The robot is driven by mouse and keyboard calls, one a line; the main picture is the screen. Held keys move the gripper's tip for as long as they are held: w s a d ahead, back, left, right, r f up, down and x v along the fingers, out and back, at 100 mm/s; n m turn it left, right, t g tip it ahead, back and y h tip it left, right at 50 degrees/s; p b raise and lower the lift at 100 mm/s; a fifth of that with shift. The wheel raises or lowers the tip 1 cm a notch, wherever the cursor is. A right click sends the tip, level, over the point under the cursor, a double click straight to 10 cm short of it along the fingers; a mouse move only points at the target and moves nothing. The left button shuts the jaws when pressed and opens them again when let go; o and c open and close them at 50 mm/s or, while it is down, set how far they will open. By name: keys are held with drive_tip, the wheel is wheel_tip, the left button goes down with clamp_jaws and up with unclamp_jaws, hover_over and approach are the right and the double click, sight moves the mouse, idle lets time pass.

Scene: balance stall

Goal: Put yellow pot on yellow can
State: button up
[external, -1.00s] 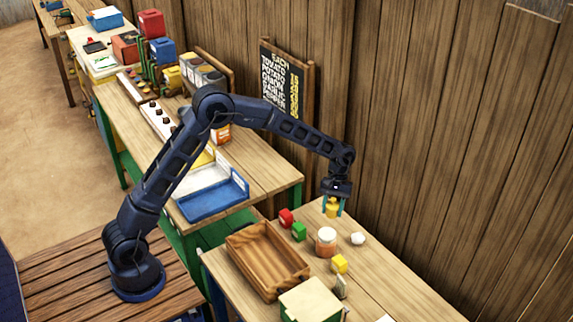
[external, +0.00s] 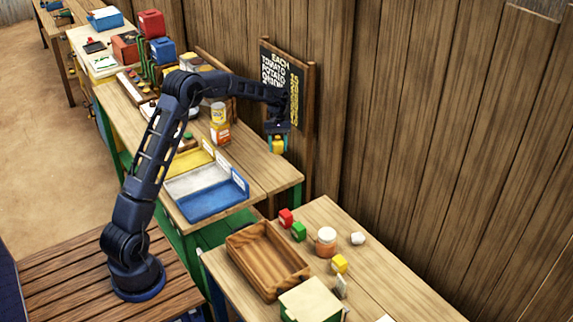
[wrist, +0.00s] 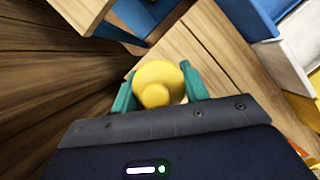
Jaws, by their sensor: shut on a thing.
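My gripper (external: 277,139) is shut on the small yellow pot (external: 278,146) and holds it in the air by the wall, near the right edge of the middle table. In the wrist view the round yellow pot (wrist: 158,80) sits between the two teal fingers. A yellow can-like cylinder with a pale label (external: 218,112) stands behind or on an orange box (external: 220,133) on the middle table, left of my gripper. My gripper is apart from it. I cannot tell exactly what the cylinder rests on.
Yellow, white and blue trays (external: 213,198) lie along the middle table's front. A chalkboard (external: 274,80) leans on the wall. The middle table's right part is bare.

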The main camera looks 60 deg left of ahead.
drive_tip(key=w+a+r+n+t, duration=0.1)
drive_tip(key=a+r+n+t, duration=0.1)
drive_tip(key=a+r+n, duration=0.6)
wheel_tip(320, 180, up, 19)
drive_tip(key=n+t+y, duration=0.2)
drive_tip(key=n+t, duration=0.3)
drive_tip(key=n, duration=0.7)
hover_over(221, 105)
drive_tip(key=s, duration=0.1)
drive_tip(key=f, duration=2)
drive_tip(key=shift+s+a, duration=0.15)
drive_tip(key=shift+a, duration=0.2)
drive_tip(key=o, duration=1.2)
drive_tip(key=shift+g, duration=0.3)
